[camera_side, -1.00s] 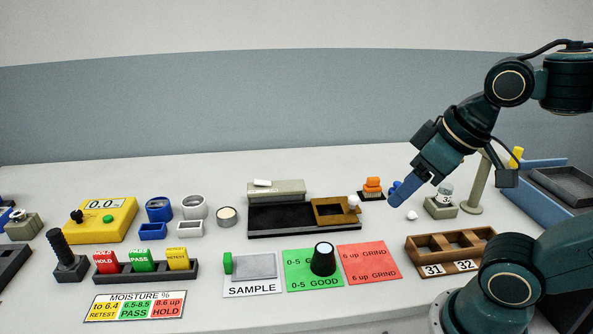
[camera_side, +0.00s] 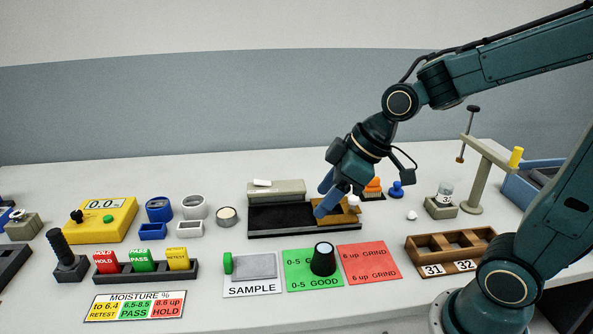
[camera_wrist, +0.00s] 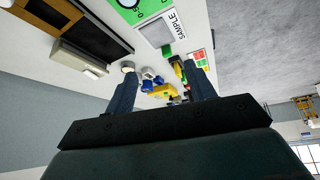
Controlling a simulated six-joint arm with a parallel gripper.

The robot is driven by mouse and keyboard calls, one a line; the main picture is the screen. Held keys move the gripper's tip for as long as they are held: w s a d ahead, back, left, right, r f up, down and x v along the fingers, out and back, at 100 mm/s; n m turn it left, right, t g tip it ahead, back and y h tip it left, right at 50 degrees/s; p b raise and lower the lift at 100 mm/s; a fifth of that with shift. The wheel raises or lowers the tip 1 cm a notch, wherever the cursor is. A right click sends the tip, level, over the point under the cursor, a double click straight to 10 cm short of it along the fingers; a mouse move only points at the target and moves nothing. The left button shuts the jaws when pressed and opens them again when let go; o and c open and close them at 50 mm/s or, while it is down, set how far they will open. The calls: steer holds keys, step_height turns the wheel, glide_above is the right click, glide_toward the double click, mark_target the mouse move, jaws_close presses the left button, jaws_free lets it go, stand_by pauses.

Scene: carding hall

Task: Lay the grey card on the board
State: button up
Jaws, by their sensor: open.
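The grey card (camera_side: 254,266) lies flat on the white SAMPLE sheet (camera_side: 252,289), beside a small upright green piece (camera_side: 228,263). The card also shows at the top of the wrist view (camera_wrist: 156,34).
A rack of coloured tags (camera_side: 145,272) is left of the card. A wooden tray (camera_side: 450,249) is at right. Bare table lies in front of the sheets.

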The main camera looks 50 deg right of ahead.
steer(key=w+a+f+n+y, duration=0.2)
steer(key=w+f+n+y, duration=0.1)
steer(key=w+f, duration=0.6)
steer(key=shift+w+a+t+y, duration=0.2)
steer(key=shift+w+t+y, duration=0.15)
steer(key=shift+w, duration=0.35)
steer(key=shift+f, duration=0.15)
glide_toward(236, 267)
steer(key=shift+w+a+r, duration=0.6)
steer(key=shift+a+r, duration=0.2)
steer(key=shift+a, duration=0.15)
steer(key=shift+x, duration=0.9)
steer(key=shift+w, duration=0.1)
steer(key=shift+x, duration=2.55)
steer(key=shift+d+f, duration=0.1)
steer(key=shift+d, duration=0.05)
steer(key=c, duration=1.1)
